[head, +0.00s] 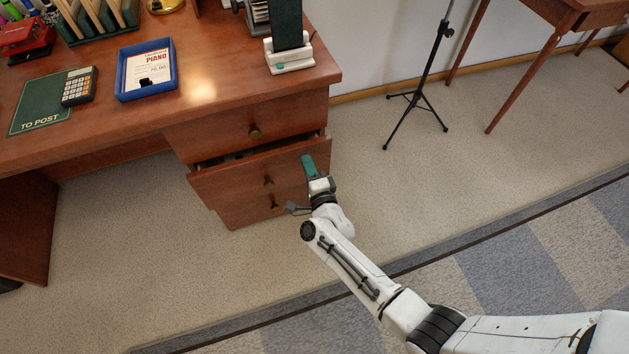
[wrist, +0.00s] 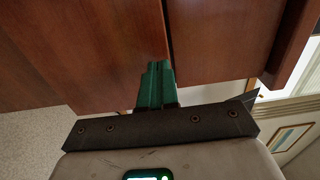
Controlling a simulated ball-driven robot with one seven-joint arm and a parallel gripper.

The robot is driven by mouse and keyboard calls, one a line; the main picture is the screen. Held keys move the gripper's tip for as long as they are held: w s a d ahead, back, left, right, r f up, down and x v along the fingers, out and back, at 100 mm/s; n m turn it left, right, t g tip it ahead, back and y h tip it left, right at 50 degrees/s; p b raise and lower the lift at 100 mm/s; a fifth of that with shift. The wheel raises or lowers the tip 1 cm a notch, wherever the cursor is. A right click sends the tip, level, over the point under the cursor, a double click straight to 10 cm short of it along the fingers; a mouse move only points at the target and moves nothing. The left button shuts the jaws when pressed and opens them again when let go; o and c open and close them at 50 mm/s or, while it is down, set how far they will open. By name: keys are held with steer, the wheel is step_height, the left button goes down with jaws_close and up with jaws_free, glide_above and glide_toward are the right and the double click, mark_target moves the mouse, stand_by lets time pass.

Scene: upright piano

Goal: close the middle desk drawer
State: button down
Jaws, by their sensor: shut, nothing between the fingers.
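The wooden desk (head: 100,130) has a stack of drawers at its right end. The middle drawer (head: 225,186) stands partly open, its front jutting out below the top drawer (head: 225,137), with a dark gap above its edge. It has a round brass knob (head: 268,183). My gripper (head: 307,162), with green fingers, is shut and empty at the right end of the middle drawer's front. In the wrist view the closed fingers (wrist: 157,72) point at brown wood panels, close to a dark seam. I cannot tell whether they touch.
The bottom drawer (head: 245,213) looks shut. A blue tray (head: 147,70), a calculator (head: 79,86) and a white-based device (head: 289,57) sit on the desktop. A black tripod stand (head: 418,95) and a wooden table (head: 570,14) stand to the right. Carpet before the drawers is clear.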

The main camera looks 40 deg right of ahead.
mark_target(302, 149)
steer(key=shift+x, duration=1.2)
steer(key=b+x, duration=0.3)
steer(key=x, duration=0.1)
steer(key=shift+w+d+f, duration=0.1)
steer(key=shift+w+f, duration=0.05)
steer(key=shift+w, duration=0.15)
steer(key=shift+w+r, duration=0.15)
steer(key=shift+r, duration=0.15)
